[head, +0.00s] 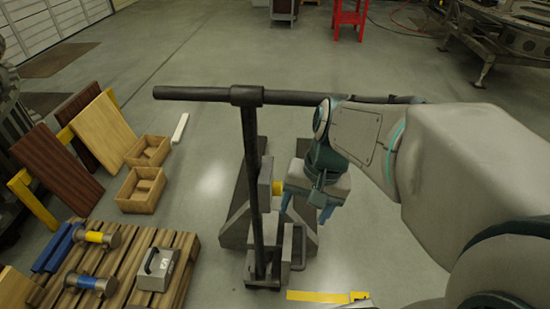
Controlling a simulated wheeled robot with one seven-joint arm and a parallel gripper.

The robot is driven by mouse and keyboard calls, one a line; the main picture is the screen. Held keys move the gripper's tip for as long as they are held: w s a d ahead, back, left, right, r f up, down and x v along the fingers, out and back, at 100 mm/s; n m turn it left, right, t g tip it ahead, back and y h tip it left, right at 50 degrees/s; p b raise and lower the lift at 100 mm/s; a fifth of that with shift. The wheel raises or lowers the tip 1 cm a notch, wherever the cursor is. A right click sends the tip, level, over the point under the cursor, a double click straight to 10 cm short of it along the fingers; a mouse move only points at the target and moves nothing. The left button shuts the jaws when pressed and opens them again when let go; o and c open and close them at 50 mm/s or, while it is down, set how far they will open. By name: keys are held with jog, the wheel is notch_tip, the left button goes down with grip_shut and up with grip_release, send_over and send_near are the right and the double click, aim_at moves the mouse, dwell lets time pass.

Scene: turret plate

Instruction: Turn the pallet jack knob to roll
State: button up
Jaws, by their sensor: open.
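The pallet jack has a long black T-shaped handle (251,150) standing upright, with a wide crossbar, above a grey base. A small yellow part (278,187), which looks like the knob, sticks out to the right of the grey housing beside the shaft. Its markings and turn position are too small to tell. My gripper (306,212) is open, with its teal fingers pointing down, just right of the yellow part. I cannot tell whether they touch. The gripper body partly hides the base behind it.
Wooden boxes (141,190) and leaning boards stand at the left. A yellow rule (318,296) lies on the floor in front. The floor behind the jack is mostly clear.

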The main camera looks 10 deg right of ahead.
jog(key=w+f+m+g+y+b, duration=0.2)
jog(key=w+f+m+y+b, duration=0.35)
jog(key=f, duration=0.25)
jog(key=m+t+y+b, duration=0.7)
jog(key=m+y+b, duration=0.3)
jog(key=m, duration=0.2)
send_near(277, 186)
jog(key=w+a+f+b, duration=0.1)
jog(key=w+a+b, duration=0.1)
jog(key=a, duration=0.5)
jog(key=shift+w+f, duration=0.3)
jog(key=shift+w, duration=0.15)
jog(key=shift+h, duration=0.25)
jog(key=c, duration=1)
